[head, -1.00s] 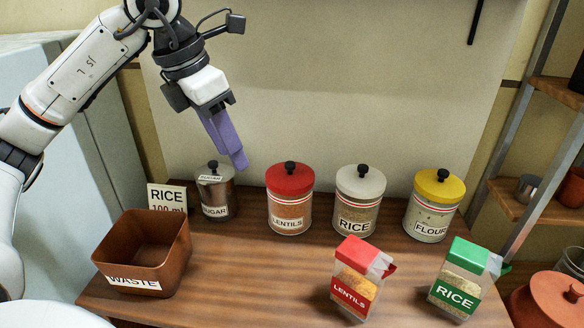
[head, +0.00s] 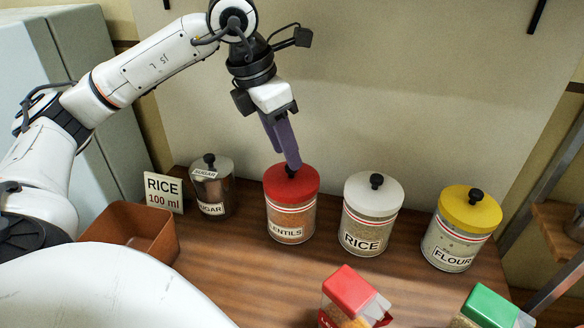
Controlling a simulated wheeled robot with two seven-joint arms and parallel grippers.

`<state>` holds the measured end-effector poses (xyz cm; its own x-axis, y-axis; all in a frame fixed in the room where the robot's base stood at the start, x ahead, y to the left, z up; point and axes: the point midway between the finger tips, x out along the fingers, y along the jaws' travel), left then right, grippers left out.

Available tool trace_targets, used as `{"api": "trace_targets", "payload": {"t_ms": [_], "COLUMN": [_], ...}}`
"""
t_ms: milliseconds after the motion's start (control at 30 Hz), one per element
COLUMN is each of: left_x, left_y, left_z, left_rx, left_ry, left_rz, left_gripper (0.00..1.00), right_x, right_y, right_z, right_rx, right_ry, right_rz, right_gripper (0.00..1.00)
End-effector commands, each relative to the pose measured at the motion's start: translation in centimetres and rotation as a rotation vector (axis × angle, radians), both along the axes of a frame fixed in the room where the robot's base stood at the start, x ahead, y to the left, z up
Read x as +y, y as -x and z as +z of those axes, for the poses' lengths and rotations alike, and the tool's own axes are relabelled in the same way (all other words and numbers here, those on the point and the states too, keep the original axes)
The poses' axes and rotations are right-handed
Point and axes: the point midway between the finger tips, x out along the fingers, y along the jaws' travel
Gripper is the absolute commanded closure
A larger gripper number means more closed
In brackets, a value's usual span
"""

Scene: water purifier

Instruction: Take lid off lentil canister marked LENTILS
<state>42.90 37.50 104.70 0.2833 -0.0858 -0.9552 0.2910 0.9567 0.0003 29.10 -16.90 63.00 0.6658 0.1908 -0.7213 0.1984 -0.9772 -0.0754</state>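The lentil canister (head: 290,222) stands upright on the wooden counter, a clear jar with a LENTILS label. Its red lid (head: 291,183) sits on top, with a black knob (head: 290,172) partly hidden by my gripper. My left gripper (head: 290,160) points down with its purple fingers right at the knob. From this side the fingers overlap each other, so I cannot tell whether they are apart or closed on the knob. My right gripper is not in view.
The sugar canister (head: 212,190) stands to the left, the rice canister (head: 371,218) and flour canister (head: 460,232) to the right. A RICE 100 ml sign (head: 164,193) and brown bin (head: 132,236) are at the left. Lentil (head: 350,290) and rice packets (head: 490,305) stand in front.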

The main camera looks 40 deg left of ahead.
Motion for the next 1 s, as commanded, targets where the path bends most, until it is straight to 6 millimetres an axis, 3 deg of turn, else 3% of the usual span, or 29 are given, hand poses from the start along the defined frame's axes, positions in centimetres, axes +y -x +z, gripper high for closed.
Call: {"api": "trace_targets", "payload": {"t_ms": [233, 533, 567, 767, 1000], "left_x": [0.0, -0.1, -0.1, -0.1, -0.1], "left_y": [-0.8, -1.0, -1.0, -1.0, -1.0], "left_z": [-3.6, -4.1, -4.1, -4.1, -4.1], "left_rx": [0.004, 0.001, 0.001, 0.001, 0.000], "left_ry": [0.001, 0.001, 0.001, 0.001, 0.001], "left_rz": [0.000, 0.001, 0.001, 0.001, 0.001], "left_gripper": [0.62, 0.62, 0.64, 0.97, 1.00], "right_x": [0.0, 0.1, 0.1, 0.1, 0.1], "right_y": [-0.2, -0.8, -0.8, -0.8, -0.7], "right_z": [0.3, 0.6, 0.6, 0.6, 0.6], "right_rx": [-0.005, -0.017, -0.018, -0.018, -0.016], "right_ry": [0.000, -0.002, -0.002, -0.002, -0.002], "right_rz": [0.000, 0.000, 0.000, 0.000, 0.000], "right_gripper": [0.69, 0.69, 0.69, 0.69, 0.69]}}
